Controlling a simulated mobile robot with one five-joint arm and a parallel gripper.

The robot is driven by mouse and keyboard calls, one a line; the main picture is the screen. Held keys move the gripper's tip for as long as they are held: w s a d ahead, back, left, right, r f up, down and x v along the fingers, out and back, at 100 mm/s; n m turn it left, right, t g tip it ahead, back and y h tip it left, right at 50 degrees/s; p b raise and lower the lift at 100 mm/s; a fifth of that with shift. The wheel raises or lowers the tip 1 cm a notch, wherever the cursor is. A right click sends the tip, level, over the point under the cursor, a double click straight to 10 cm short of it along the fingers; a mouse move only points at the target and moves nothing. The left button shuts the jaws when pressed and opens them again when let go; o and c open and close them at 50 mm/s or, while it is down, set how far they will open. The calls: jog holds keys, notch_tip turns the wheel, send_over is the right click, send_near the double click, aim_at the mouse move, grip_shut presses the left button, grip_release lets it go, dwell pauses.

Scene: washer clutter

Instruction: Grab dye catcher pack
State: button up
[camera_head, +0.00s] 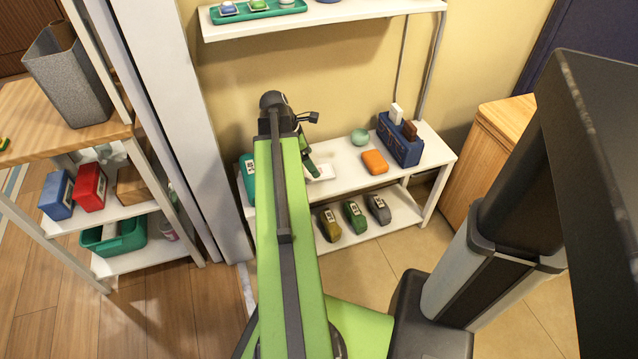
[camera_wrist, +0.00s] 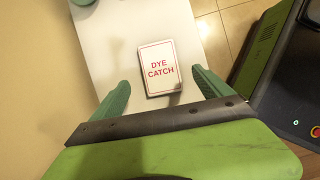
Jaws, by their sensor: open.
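The dye catcher pack (camera_wrist: 160,68) is a small white card-like pack with a red border and red "DYE CATCH" lettering. It lies flat on the white shelf in the wrist view, slightly turned. My gripper (camera_wrist: 160,79) is open, with one green finger to the left of the pack and one to the right. The near end of the pack lies between the fingertips, with a gap on both sides. In the head view my gripper (camera_head: 308,160) is over the white shelf (camera_head: 335,186), mostly hidden by my arm; a pale flat piece beside it is probably the pack.
On the same shelf are an orange block (camera_head: 374,162), a pale green round item (camera_head: 359,136), a navy bin (camera_head: 400,146) and a teal box (camera_head: 247,180) left of my arm. Several dark packs (camera_head: 354,216) stand on the lower shelf. An upper shelf (camera_head: 325,17) hangs above.

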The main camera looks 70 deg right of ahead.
jog(key=b+x, duration=0.5)
jog(key=shift+s+f, duration=0.1)
jog(key=shift+f, duration=0.15)
jog(key=shift+r, duration=0.2)
jog(key=shift+c, duration=0.4)
